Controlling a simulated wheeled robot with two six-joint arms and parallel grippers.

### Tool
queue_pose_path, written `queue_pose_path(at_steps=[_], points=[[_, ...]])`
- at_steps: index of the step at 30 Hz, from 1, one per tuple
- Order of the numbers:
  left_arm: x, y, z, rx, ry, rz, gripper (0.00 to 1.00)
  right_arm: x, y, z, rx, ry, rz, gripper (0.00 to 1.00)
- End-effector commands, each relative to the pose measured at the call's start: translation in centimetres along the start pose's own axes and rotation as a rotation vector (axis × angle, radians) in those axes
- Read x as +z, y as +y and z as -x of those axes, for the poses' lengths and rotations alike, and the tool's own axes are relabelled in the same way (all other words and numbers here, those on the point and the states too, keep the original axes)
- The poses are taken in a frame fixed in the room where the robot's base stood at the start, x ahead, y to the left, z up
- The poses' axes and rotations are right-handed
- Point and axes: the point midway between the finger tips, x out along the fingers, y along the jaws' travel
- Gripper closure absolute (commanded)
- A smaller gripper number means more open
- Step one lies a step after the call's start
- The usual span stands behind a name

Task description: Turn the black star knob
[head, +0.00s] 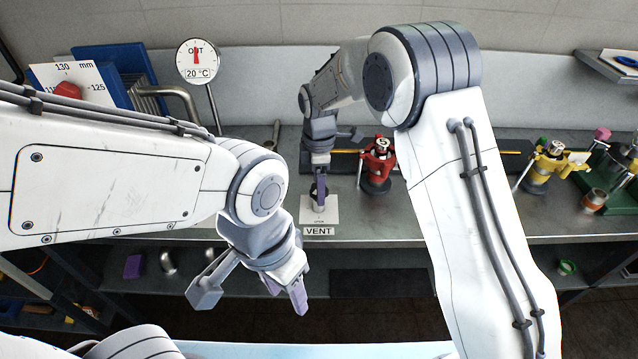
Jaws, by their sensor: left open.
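A small pale plate with a sign reading VENT (319,231) lies on the metal bench. A dark knob (313,191) stands on this plate, mostly hidden by my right gripper (320,190). The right gripper points down with its purple-padded fingers at the knob. The fingers overlap in this view, so I cannot tell whether they grip it. My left gripper (285,291) is open and empty, in front of the bench edge and nearer to me, left of the plate.
A red clamp-like fitting (378,163) stands right of the plate, and a yellow one (550,165) farther right. A round OUT gauge (198,61) rises behind on a stem. Blue boards (118,66) stand back left. Bare bench top (440,225) shows right of the plate.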

Motion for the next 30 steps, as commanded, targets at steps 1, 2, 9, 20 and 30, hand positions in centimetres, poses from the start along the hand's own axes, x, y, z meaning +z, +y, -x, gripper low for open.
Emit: queue_pose_path(at_steps=[1, 2, 9, 20, 30], points=[[0.00, 0.00, 0.05, 0.000, 0.000, 0.000, 0.50, 0.00, -0.02, -0.24, -0.001, 0.000, 0.000, 0.17], [-0.01, 0.00, 0.05, 0.000, 0.000, 0.000, 0.50, 0.00, -0.01, -0.32, 0.000, 0.000, 0.000, 0.17], [-0.01, 0.00, 0.04, 0.000, 0.000, 0.000, 0.50, 0.00, 0.00, -0.39, 0.001, 0.000, 0.000, 0.17], [-0.01, 0.01, 0.06, 0.000, 0.000, 0.000, 0.50, 0.00, 0.01, -0.34, 0.001, 0.000, -0.003, 1.00], [-0.04, 0.05, 0.63, 0.000, 0.000, 0.000, 0.50, 0.00, 0.01, -0.19, 0.001, 0.000, -0.113, 1.00]])
